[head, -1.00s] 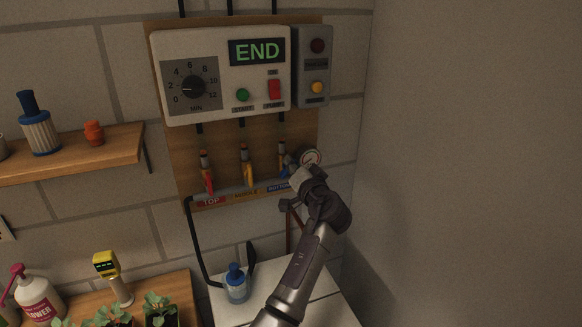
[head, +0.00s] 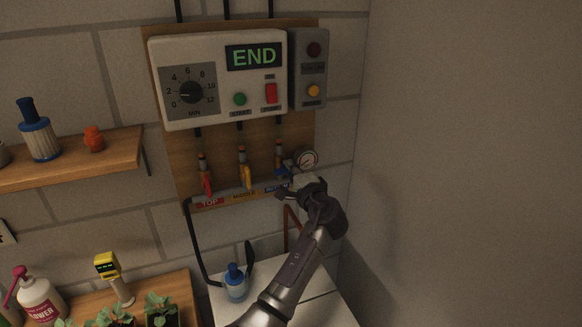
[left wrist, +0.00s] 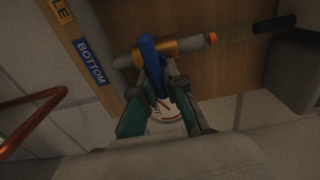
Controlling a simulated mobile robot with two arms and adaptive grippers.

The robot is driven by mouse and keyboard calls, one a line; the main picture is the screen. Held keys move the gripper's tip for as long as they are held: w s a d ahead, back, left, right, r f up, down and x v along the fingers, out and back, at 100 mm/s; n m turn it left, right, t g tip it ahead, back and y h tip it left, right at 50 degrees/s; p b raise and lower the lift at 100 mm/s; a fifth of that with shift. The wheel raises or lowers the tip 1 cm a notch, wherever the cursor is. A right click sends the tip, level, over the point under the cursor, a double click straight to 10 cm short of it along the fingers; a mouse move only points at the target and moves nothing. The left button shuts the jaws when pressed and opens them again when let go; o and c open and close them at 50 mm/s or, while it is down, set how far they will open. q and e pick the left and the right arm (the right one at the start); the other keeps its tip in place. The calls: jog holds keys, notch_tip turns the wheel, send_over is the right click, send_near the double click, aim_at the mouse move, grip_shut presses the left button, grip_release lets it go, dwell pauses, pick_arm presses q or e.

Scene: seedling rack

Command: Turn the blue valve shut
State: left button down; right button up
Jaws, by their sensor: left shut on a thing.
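The blue valve's lever (left wrist: 150,58) shows in the left wrist view between the fingertips of my left gripper (left wrist: 158,86). The gripper is shut on it. The lever slants across its brass body (left wrist: 184,47) and pipe. In the head view my left gripper (head: 293,190) is at the lower right of the valve board, by the blue BOTTOM label (left wrist: 91,63), and mostly hides the blue lever. My right gripper is not in view.
The red valve (head: 206,184) and yellow valve (head: 244,176) are to the left on the board. A round gauge (head: 306,160) sits just above my gripper. The control box (head: 215,50) reads END. A blue-capped bottle (head: 236,285) stands below.

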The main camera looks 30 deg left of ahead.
pick_arm(q)
jog(key=shift+m, duration=0.3)
jog(key=c, duration=1.2)
grip_release()
jog(key=shift+s+d+f, duration=0.1)
jog(key=shift+d, duration=0.05)
jog(key=v, duration=1.1)
jog(key=shift+s+d, duration=0.2)
